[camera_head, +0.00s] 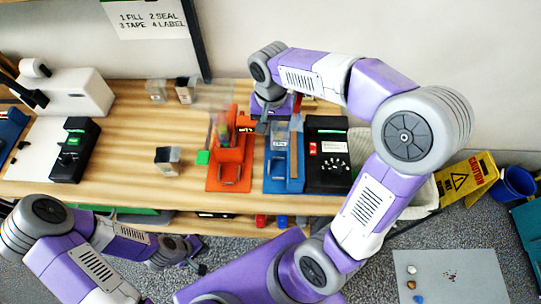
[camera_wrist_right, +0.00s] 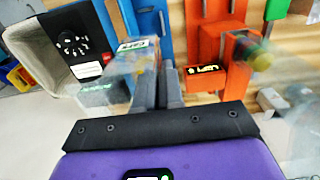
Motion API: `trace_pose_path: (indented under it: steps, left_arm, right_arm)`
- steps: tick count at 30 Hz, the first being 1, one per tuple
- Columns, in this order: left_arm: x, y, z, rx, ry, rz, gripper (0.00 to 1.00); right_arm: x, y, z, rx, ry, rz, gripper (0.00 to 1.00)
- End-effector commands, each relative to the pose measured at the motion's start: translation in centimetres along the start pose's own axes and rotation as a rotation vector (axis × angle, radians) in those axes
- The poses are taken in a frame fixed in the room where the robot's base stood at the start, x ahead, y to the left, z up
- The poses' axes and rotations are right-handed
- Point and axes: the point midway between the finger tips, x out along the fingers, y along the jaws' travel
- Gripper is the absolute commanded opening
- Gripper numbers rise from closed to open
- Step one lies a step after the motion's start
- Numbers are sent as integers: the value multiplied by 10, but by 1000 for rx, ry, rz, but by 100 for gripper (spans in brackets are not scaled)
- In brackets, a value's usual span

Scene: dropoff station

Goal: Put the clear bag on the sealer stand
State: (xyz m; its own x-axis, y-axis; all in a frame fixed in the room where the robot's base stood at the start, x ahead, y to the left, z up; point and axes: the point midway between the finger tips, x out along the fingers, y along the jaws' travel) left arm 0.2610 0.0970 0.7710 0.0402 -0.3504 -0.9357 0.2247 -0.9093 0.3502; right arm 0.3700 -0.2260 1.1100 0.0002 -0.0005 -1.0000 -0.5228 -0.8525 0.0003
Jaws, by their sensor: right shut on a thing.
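A clear bag (camera_head: 221,121) with coloured contents is at the orange stand (camera_head: 230,173), which I take for the sealer stand. In the right wrist view the bag is a blurred clear shape (camera_wrist_right: 298,105) beside the orange stand (camera_wrist_right: 208,45), its contents yellow-green and red. Whether it rests on the stand is unclear. My right gripper (camera_head: 262,126) is between the orange and blue stands. In the wrist view its fingers (camera_wrist_right: 160,72) are close together, with see-through material beside them; the grip point is unclear. My left gripper (camera_head: 202,268) is low, in front of the table; its jaws are too small to judge.
A blue stand (camera_head: 270,182) and a black control box (camera_head: 328,178) stand right of the orange stand. A black box (camera_head: 66,163) is further left. Open wood lies between.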

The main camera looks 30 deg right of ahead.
Motion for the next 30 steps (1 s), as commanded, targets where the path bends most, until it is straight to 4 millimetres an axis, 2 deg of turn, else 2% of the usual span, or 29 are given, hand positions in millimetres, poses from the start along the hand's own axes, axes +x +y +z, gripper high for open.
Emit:
trace_pose_path:
  steps: [1, 6, 12, 19, 25, 30]
  left_arm:
    - [4, -2, 0, 0, 0, 0, 0]
    - [14, -5, 0, 0, 0, 0, 0]
    - [21, -8, -1, 0, 0, 0, 0]
    - [24, -9, -1, 0, 0, 0, 0]
    - [31, -12, -2, 0, 0, 0, 0]
    - [32, -12, -2, 0, 0, 0, 0]
  right_arm:
    - [16, 1, 1, 1, -6, 4, 0]
    - [63, 1, 1, -1, -6, 5, 0]
    - [105, 1, 1, 0, -4, 3, 0]
    - [125, 0, 0, 0, -3, 2, 0]
    - [156, 0, 0, 1, -3, 2, 0]
    - [163, 0, 0, 0, 0, 0, 0]
